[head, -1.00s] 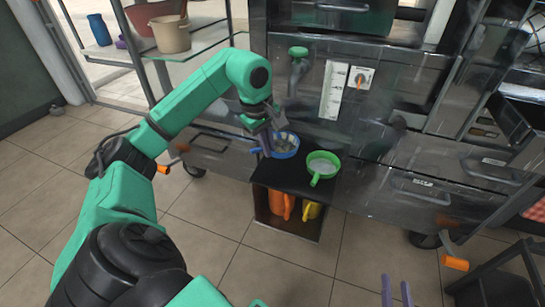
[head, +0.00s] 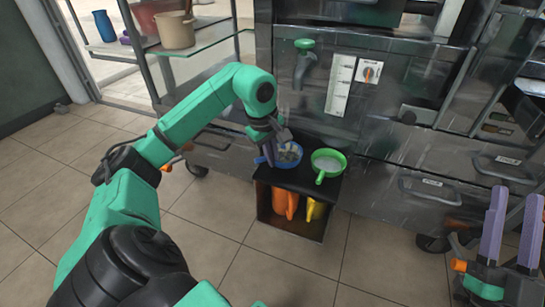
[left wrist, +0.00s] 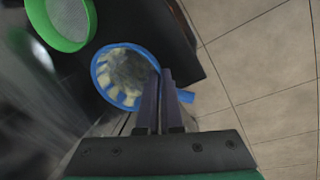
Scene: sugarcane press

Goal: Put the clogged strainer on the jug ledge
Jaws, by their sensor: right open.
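The blue strainer (head: 288,155), its bowl full of pale clumps, is over the left part of the black jug ledge (head: 300,181). I cannot tell whether it touches the ledge. My left gripper (head: 268,150) is shut on its handle at the left; the left wrist view shows the fingers (left wrist: 160,90) close together across the handle, beside the clogged bowl (left wrist: 125,78). A green strainer (head: 327,162) sits on the ledge to the right, and shows in the left wrist view (left wrist: 66,20). My right gripper (head: 508,225) is open and empty at the far right.
Orange (head: 285,201) and yellow (head: 315,209) jugs stand in the compartment under the ledge. A green tap (head: 304,60) is on the metal press above. A glass shelf (head: 205,39) with a beige pot (head: 176,29) is at upper left. The floor in front is clear.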

